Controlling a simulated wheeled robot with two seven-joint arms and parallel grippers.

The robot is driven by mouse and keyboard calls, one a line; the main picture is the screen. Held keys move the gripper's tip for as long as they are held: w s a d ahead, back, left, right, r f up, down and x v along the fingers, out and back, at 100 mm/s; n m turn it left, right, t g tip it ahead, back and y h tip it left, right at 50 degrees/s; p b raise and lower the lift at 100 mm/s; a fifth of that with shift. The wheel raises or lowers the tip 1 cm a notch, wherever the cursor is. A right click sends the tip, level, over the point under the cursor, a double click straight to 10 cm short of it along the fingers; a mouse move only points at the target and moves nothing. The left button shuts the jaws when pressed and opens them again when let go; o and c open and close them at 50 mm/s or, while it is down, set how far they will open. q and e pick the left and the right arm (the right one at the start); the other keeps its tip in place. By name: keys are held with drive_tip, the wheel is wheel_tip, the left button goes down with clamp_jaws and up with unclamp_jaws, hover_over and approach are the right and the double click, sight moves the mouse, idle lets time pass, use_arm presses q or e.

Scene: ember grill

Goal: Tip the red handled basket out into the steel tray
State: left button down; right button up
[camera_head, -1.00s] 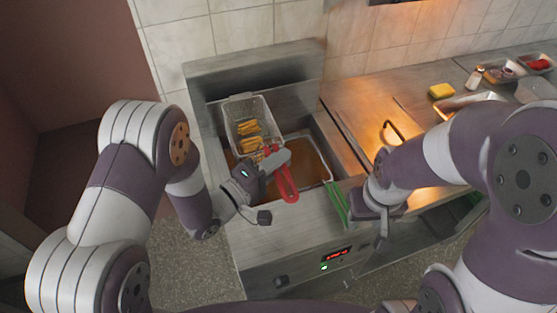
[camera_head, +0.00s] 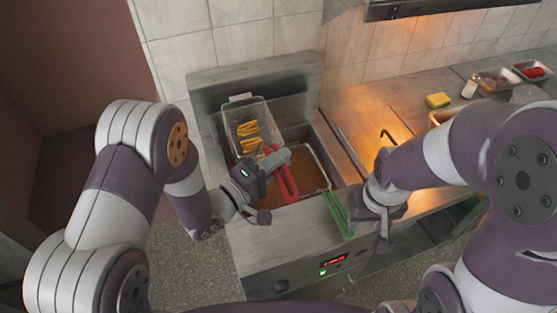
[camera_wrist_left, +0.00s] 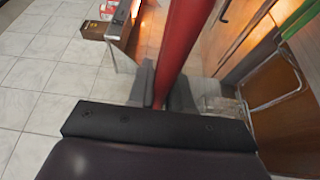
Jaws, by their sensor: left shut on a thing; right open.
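The wire basket with yellow fries (camera_head: 248,130) hangs over the left side of the fryer well. Its red handle (camera_head: 287,182) points toward the front. My left gripper (camera_head: 272,163) is shut on this handle, hiding part of it. In the left wrist view, the red handle (camera_wrist_left: 184,35) runs down between my left gripper's fingers (camera_wrist_left: 163,88). My right gripper (camera_head: 377,203) is open beside a green handle (camera_head: 338,214) at the fryer's front right; its fingertips are hard to see. A metal tray (camera_head: 437,119) on the right counter, partly behind my right arm, may be the steel tray.
Brown oil (camera_head: 308,178) shows in the fryer well. A yellow sponge (camera_head: 438,100), a shaker (camera_head: 470,86) and small food trays (camera_head: 530,71) stand on the right counter. A hood (camera_head: 430,8) hangs above. The counter (camera_head: 365,118) right of the fryer has bare room.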

sight(287, 178)
use_arm(q)
drive_tip(key=shift+s+d+p, duration=0.1)
drive_tip(key=shift+s+d, duration=0.15)
drive_tip(key=shift+s, duration=0.5)
drive_tip(key=shift+s+d+p, duration=0.1)
drive_tip(key=shift+s+d, duration=0.2)
drive_tip(key=shift+s, duration=0.5)
drive_tip(key=shift+s+d+p, duration=0.1)
drive_tip(key=shift+s+d, duration=0.15)
drive_tip(key=shift+s, duration=0.5)
drive_tip(key=shift+a, duration=0.1)
